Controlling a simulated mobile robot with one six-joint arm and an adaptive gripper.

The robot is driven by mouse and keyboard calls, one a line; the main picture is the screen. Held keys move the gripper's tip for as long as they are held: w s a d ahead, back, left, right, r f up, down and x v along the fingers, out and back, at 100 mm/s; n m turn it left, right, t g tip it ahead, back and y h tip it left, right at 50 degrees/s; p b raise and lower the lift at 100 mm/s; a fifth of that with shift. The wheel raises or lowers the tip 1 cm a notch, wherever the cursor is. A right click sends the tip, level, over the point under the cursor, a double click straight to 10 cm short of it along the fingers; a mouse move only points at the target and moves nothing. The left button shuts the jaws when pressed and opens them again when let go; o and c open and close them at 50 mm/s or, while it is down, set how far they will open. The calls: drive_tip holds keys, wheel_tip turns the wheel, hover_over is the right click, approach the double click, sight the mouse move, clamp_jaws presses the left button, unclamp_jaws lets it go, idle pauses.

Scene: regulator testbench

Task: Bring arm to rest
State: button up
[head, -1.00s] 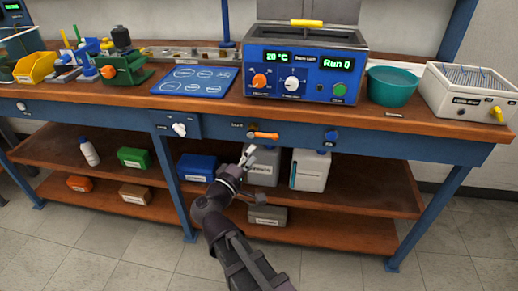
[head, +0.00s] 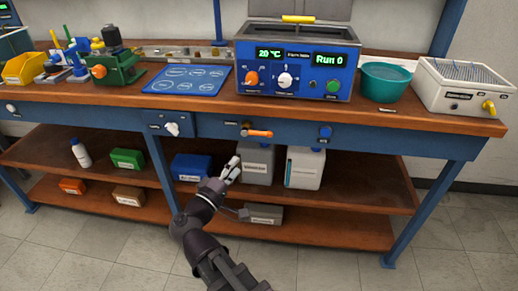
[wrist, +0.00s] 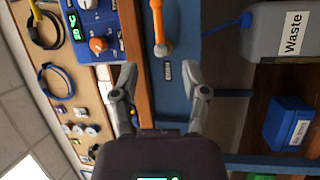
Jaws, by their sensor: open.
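My arm reaches up from the bottom of the head view, in front of the bench's lower shelves. My gripper (head: 234,162) is at its end, below the bench's blue front panel and left of the grey waste container (head: 257,165). In the wrist view my gripper (wrist: 157,75) has its two fingers spread wide with nothing between them. The orange-handled lever (head: 258,133) on the blue panel is above the gripper in the head view. The lever also shows beyond the fingertips in the wrist view (wrist: 161,30), apart from them.
The blue bath unit (head: 297,60) stands on the bench top, with a teal bowl (head: 386,83) and a white box (head: 462,90) to its right. A white container (head: 305,168) and a blue bin (head: 191,167) stand on the upper shelf. The floor in front is clear.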

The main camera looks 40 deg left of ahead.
drive_tip(key=w+d+f+m+g+h, duration=0.35)
drive_tip(key=w+d, duration=0.25)
drive_tip(key=d, duration=0.2)
drive_tip(key=w+d+f+m+g+h, duration=0.2)
drive_tip(key=w+d+f, duration=0.2)
drive_tip(key=w+d, duration=0.3)
drive_tip(key=w+d+f+m+g+h, duration=0.2)
drive_tip(key=w+d+f+g, duration=0.15)
drive_tip(key=w+d, duration=0.4)
drive_tip(key=s+d+f+m+g+y, duration=0.1)
drive_tip(key=d+f+m+g+y, duration=0.2)
drive_tip(key=d, duration=0.8)
drive_tip(key=s+d+f+m+g+y, duration=0.1)
drive_tip(key=d+f+m+g, duration=0.3)
drive_tip(key=d, duration=0.7)
drive_tip(key=s+d+f+m+g+y, duration=0.1)
drive_tip(key=d+f+m+g+y, duration=0.2)
drive_tip(key=d, duration=0.7)
wheel_tip(320, 180, up, 35)
drive_tip(key=p, duration=3.5)
drive_tip(key=shift+f+g+h, duration=0.15)
drive_tip(key=shift+g+h, duration=0.25)
drive_tip(key=shift+h, duration=0.05)
drive_tip(key=shift+s, duration=0.1)
